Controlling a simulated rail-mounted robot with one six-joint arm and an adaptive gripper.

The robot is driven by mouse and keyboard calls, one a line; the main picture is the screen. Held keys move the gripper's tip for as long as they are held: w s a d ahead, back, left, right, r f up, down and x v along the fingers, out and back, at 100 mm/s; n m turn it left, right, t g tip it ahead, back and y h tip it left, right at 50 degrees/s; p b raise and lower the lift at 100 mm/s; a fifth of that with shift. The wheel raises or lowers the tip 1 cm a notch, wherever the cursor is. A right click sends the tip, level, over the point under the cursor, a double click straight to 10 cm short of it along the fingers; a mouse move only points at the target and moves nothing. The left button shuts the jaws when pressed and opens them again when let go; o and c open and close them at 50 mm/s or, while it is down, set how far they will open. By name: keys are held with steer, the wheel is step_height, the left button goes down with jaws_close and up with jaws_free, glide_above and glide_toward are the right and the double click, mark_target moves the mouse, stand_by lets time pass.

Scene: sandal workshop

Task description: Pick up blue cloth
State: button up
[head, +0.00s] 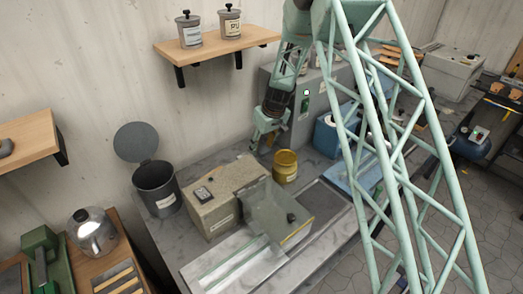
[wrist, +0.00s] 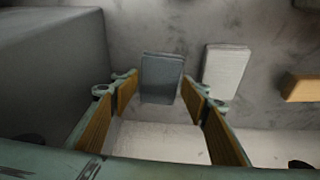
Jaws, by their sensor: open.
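A folded blue-grey cloth (wrist: 161,78) lies on the grey marbled surface in the wrist view, seen between my fingers and just ahead of their tips. My gripper (wrist: 160,90) is open, with one yellow-padded finger on either side of the cloth's near end and nothing held. I cannot tell the height of the fingertips above the cloth. In the head view my gripper (head: 259,141) points down at the back of the bench, near the wall. The cloth cannot be made out in that view.
A white folded piece (wrist: 226,70) lies just right of the cloth, with a wooden block (wrist: 302,87) farther right. A grey box side (wrist: 50,70) stands left. In the head view a yellow tin (head: 285,167) and a beige machine (head: 217,199) stand near my gripper.

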mark_target(262, 148)
steer(key=shift+f+b, duration=0.15)
steer(key=shift+b, duration=0.2)
stand_by(0.6)
steer(key=shift+c, duration=0.7)
steer(key=c, duration=0.4)
steer(key=shift+p, duration=0.35)
steer(key=shift+r, duration=5.15)
